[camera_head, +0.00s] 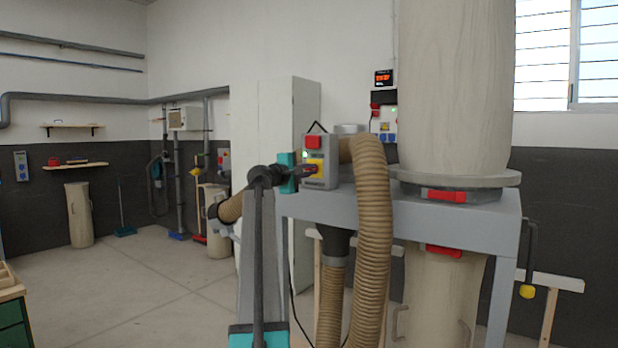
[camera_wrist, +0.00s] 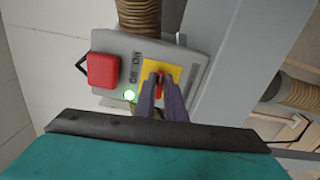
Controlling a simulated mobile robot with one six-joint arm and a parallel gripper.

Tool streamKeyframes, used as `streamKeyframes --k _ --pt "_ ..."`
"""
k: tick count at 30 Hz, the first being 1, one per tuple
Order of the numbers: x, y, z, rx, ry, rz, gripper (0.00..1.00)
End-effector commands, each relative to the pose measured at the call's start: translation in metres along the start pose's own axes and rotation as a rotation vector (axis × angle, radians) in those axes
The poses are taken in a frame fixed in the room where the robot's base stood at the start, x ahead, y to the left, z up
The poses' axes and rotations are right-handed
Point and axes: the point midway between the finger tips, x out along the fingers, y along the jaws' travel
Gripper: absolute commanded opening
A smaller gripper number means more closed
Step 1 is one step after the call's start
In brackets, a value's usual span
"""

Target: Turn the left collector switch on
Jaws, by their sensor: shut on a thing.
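The collector's switch box (camera_head: 319,178) is a grey box on the grey collector frame, with a red button (camera_head: 313,142) at its top and a yellow plate (camera_head: 316,167) below. In the wrist view the box (camera_wrist: 197,66) shows the red button (camera_wrist: 102,71), a lit green lamp (camera_wrist: 130,95) and a red switch handle (camera_wrist: 160,80) on the yellow plate (camera_wrist: 176,72). My gripper (camera_wrist: 161,82) is shut on the red handle, its two dark fingers at either side. The fingertips hide part of the handle. In the head view my gripper (camera_head: 312,171) reaches the box from the left.
A ribbed brown hose (camera_head: 373,240) hangs right of the box. The grey frame (camera_head: 440,212) carries a large pale filter bag (camera_head: 455,90). A white cabinet (camera_head: 262,115) stands behind. The floor (camera_head: 130,285) at left is mostly clear.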

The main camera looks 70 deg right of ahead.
Motion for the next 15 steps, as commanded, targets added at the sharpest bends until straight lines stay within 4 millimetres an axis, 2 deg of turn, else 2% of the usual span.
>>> streamKeyframes --k 6,15 --pt "0.0002 -0.0032 0.0006 0.077 -0.002 -0.002 0.00" --pt "0.0001 -0.0026 0.0010 0.098 -0.003 -0.003 0.00"
